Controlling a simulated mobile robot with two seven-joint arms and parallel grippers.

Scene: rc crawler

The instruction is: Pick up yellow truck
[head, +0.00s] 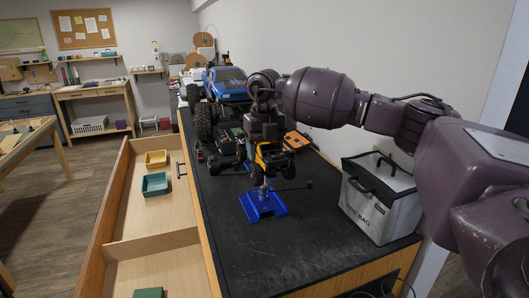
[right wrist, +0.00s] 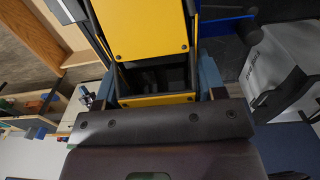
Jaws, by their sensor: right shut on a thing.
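The yellow truck (head: 272,158) is a small yellow and black crawler with dark wheels, just above a blue stand (head: 263,204) on the black counter. I cannot tell whether it touches the stand. My right gripper (head: 262,137) comes from above and is shut on the truck. In the right wrist view the truck's yellow panels (right wrist: 150,35) fill the space between the fingers. The gripper hides part of the truck. My left gripper is not in view.
A blue truck (head: 228,84) with big tyres stands farther back on the counter (head: 260,258). A grey bag (head: 379,198) stands at the right. An open drawer (head: 128,222) at the left holds yellow and teal bins. The front counter is clear.

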